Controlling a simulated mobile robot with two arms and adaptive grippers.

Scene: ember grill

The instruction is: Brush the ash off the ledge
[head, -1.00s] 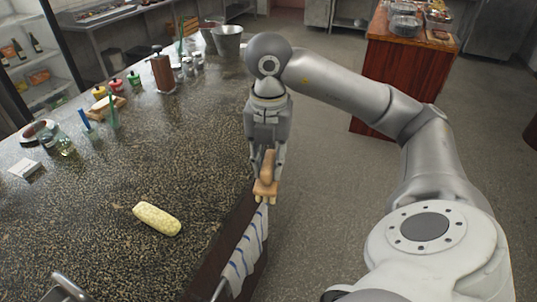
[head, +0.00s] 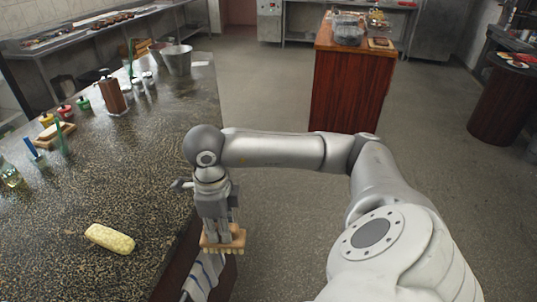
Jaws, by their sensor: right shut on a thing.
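My right gripper (head: 221,229) is shut on a wooden brush (head: 230,244) and holds it just beyond the right edge of the speckled stone counter (head: 150,170). The brush lies crosswise below the fingers, with its pale tufts at the bottom. It is above the striped towel; whether it touches the towel or the counter edge I cannot tell. No ash can be made out, and I cannot tell which surface is the ledge. My left gripper is not in view.
A striped towel (head: 203,275) hangs at the counter's edge. A pepper mill (head: 111,94) and metal bucket (head: 177,60) stand farther back. Open floor separates the counter from a wooden cabinet (head: 350,85).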

